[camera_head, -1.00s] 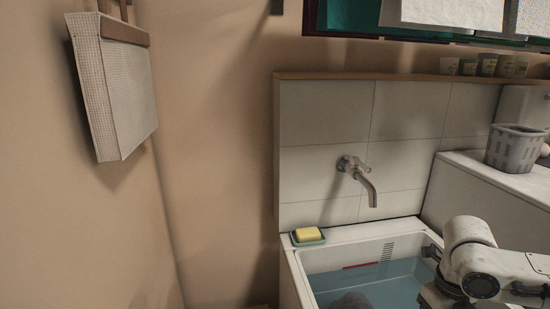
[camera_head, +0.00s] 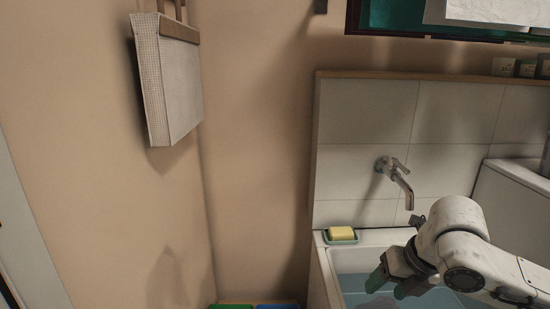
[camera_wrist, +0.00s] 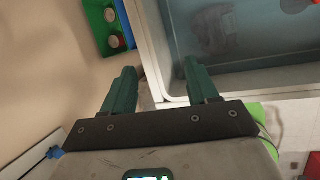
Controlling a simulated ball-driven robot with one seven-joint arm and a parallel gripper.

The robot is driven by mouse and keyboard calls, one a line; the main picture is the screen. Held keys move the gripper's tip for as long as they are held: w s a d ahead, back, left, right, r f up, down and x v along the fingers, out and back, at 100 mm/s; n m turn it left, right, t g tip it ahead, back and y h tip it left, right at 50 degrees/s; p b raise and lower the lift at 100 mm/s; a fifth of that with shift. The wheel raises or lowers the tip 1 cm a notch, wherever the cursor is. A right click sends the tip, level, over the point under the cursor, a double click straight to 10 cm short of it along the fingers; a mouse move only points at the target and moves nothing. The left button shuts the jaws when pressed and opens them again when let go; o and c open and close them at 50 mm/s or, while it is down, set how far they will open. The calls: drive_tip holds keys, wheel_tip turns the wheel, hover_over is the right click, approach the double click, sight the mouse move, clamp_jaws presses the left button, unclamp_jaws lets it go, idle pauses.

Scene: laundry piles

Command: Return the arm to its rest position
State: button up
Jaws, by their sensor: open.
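My white arm (camera_head: 475,250) reaches in from the right over the white sink (camera_head: 375,240), which holds bluish water. My gripper (camera_head: 394,285) has dark green fingers and hangs over the sink's left part in the head view. In the wrist view my gripper (camera_wrist: 158,72) is open, its two fingers apart with nothing between them. The sink (camera_wrist: 172,65) lies beyond the right finger there, with its pale corner between the fingers.
A yellow soap (camera_head: 341,232) rests in a green dish on the sink's back left corner. A wall tap (camera_head: 394,180) juts out above. A hanging basket (camera_head: 175,80) is on the left wall. Green (camera_head: 230,306) and blue (camera_head: 278,306) containers stand low, left of the sink.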

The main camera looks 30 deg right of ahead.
drive_tip(key=w+a+r+m+t+y, duration=0.3)
drive_tip(key=w+a+r+m+t, duration=0.3)
drive_tip(key=w+a, duration=0.55)
drive_tip(key=a+f+m+b, duration=0.2)
drive_tip(key=a+f+m, duration=0.2)
drive_tip(key=a+m, duration=0.3)
drive_tip(key=s+a+f+m+g, duration=0.2)
drive_tip(key=s+f+m, duration=0.35)
drive_tip(key=f, duration=0.45)
drive_tip(key=s+a+f+m+g, duration=0.25)
drive_tip(key=s+f+m, duration=0.35)
drive_tip(key=f, duration=0.4)
drive_tip(key=s+d+f+m+g+h, duration=0.1)
drive_tip(key=s+d+f+m+g, duration=0.1)
drive_tip(key=s, duration=0.6)
drive_tip(key=s+d+f+m+g+h+b, duration=0.1)
drive_tip(key=s+d+f+g+h, duration=0.1)
drive_tip(key=s+f, duration=0.4)
drive_tip(key=shift+s+d+f+m+g, duration=0.4)
drive_tip(key=shift+s+d, duration=0.5)
drive_tip(key=shift+s, duration=0.25)
